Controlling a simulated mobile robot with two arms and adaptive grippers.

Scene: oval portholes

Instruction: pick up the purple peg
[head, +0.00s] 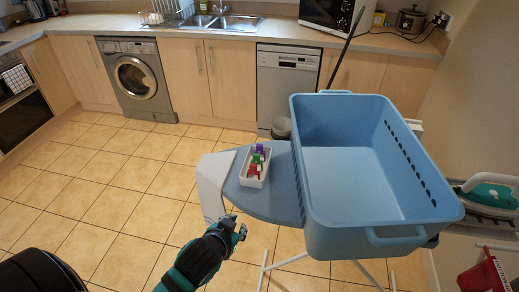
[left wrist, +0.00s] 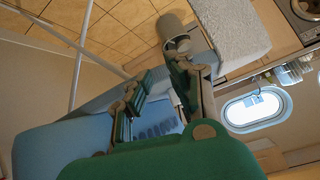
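The purple peg (head: 260,149) shows as a small patch at the far end of a white tray (head: 245,182) in the head view. Red and green pegs (head: 254,169) share the tray, which sits on the blue ironing board (head: 276,205). My left gripper (head: 239,230) is below and left of the tray, apart from it. The left wrist view shows its two fingers (left wrist: 158,92) spread with a gap between them, holding nothing I can see. I cannot make out the purple peg in that view. My right gripper is not in view.
A large blue basket (head: 352,215) stands on the board right of the tray. A pale cloth (head: 212,180) hangs over the board's left end. A green iron (head: 490,190) and red container (head: 485,275) are at the right. Tiled floor at left is clear.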

